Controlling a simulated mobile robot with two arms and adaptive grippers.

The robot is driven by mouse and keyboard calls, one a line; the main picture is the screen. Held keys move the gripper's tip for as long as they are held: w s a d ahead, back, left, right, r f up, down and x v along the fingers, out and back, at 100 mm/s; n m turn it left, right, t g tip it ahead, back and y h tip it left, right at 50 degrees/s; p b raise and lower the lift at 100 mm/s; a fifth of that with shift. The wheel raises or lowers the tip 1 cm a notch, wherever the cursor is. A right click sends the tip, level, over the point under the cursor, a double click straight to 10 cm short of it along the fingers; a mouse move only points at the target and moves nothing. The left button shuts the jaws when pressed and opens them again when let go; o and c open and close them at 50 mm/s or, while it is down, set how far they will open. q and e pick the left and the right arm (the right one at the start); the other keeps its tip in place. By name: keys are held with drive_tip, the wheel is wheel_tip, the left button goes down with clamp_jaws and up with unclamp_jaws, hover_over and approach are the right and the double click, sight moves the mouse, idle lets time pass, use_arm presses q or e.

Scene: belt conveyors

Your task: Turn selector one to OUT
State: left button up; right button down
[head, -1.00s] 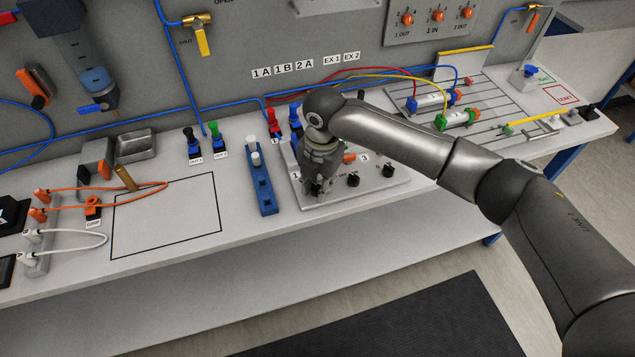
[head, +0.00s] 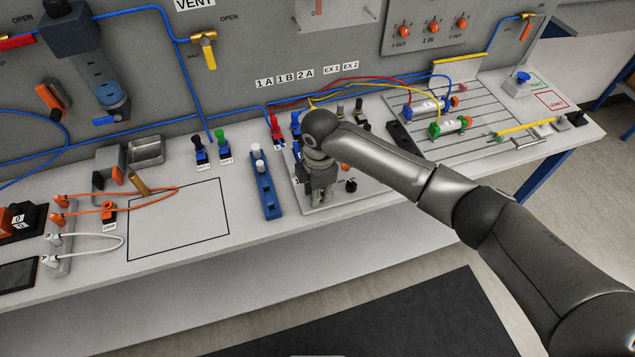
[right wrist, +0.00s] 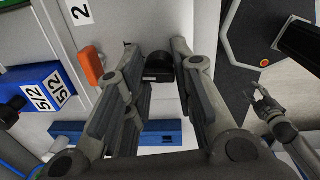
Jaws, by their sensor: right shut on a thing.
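My right gripper (head: 321,203) points down over the front left of the light grey selector panel (head: 335,205) in the head view. In the right wrist view, the fingertips of this gripper (right wrist: 162,60) are closed around a small black knob (right wrist: 158,68), which appears to be selector one. The knob's pointer and its OUT mark cannot be made out. Another black knob (head: 351,186) stands just to the right of the gripper. My left gripper (right wrist: 268,100) shows small at the right of the right wrist view, apart from the bench, its fingers spread and empty.
A blue rack (head: 265,190) with white pegs stands just left of the panel. An orange handle (right wrist: 88,67) lies near a label "2" in the wrist view.

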drive_tip(key=m+p, duration=0.3)
drive_tip(key=m, duration=0.1)
drive_tip(key=shift+m, duration=0.3)
idle(0.3)
drive_tip(key=c, duration=1.2)
unclamp_jaws()
wheel_tip(320, 180, up, 12)
drive_tip(key=shift+s, duration=0.35)
